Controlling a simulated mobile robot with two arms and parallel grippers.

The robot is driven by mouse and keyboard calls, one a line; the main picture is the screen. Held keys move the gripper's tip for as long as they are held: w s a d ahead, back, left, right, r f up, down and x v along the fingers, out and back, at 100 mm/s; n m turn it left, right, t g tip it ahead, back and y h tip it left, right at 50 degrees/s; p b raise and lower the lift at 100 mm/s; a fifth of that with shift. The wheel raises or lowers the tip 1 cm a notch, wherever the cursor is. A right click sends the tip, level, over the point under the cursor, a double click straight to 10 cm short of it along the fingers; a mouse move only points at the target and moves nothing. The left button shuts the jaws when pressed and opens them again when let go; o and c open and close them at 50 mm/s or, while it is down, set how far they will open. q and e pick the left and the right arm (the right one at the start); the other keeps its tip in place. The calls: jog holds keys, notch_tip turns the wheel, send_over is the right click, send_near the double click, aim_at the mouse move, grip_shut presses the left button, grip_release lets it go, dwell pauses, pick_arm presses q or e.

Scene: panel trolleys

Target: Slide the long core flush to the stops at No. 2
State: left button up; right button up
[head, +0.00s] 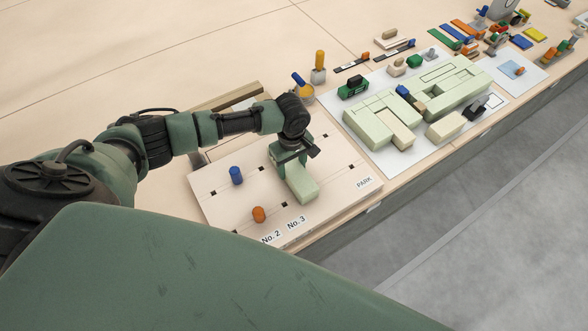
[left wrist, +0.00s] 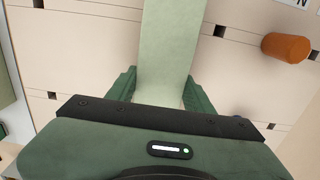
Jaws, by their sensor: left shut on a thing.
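The long core (head: 303,190), a pale green bar, lies on the pale board (head: 330,160). My left gripper (head: 290,165) is shut on the core, and its near end sticks out past the fingers toward the board's front edge. In the left wrist view the core (left wrist: 170,45) runs up from between the green fingers (left wrist: 160,95). A blue peg (head: 236,175) and an orange peg (head: 259,214) stand on the board left of the core, apart from it. The No. 2 label (head: 271,237) is at the front edge, near the orange peg. My right gripper is out of view.
The No. 3 label (head: 296,223) and PARK label (head: 364,183) lie along the front edge. Small dark slots dot the board. A light mat (head: 385,162) with green blocks lies to the right.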

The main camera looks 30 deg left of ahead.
pick_arm(q)
jog(key=shift+s+a+p, duration=0.3)
jog(key=shift+s+p, duration=0.25)
jog(key=shift+s, duration=0.05)
jog(key=shift+s+a+p, duration=0.3)
jog(key=shift+s+p, duration=0.25)
jog(key=shift+s+a+p, duration=0.45)
jog(key=shift+s+p, duration=0.25)
jog(key=shift+s, duration=0.05)
jog(key=shift+s+a+p, duration=0.4)
jog(key=shift+s+p, duration=0.2)
jog(key=shift+s, duration=0.05)
jog(key=shift+s+a+p, duration=0.4)
jog(key=shift+s+p, duration=0.2)
jog(key=shift+s, duration=0.1)
jog(key=shift+s+a+p, duration=0.4)
jog(key=shift+s+p, duration=0.2)
jog(key=shift+s, duration=0.05)
jog(key=shift+s+a+p, duration=0.45)
jog(key=shift+s+p, duration=0.15)
jog(key=shift+s, duration=0.15)
jog(key=shift+s+a+p, duration=0.1)
jog(key=shift+s+p, duration=0.05)
jog(key=shift+p, duration=0.2)
jog(key=shift+f, duration=0.1)
